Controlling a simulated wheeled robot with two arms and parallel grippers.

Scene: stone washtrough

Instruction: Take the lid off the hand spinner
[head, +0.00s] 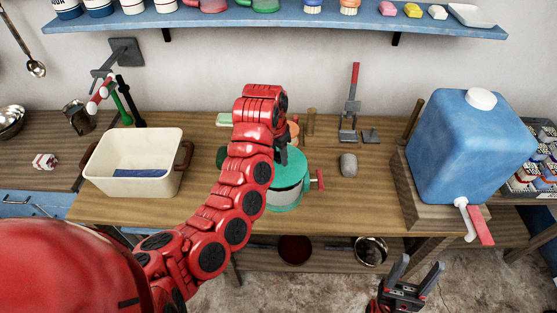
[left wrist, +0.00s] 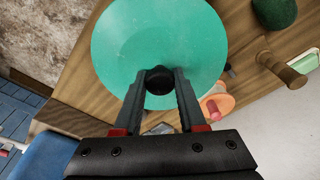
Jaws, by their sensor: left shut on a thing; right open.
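The hand spinner (head: 288,198) stands on the wooden counter, a round green tub with a pale band and a red-handled crank on its right side. Its green lid (left wrist: 125,40) fills the top of the left wrist view, with a black knob (left wrist: 159,80) at its middle. My left gripper (left wrist: 160,78) is shut on the knob from above. In the head view my left arm hides part of the lid, which sits at the top of the tub; I cannot tell whether there is a gap under it. My right gripper (head: 414,268) is open and empty, low in front of the counter.
A cream basin (head: 130,175) stands left on the counter. A grey stone-like lump (head: 348,165) and a red-handled press (head: 350,115) are right of the spinner. A blue water container (head: 465,150) stands further right.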

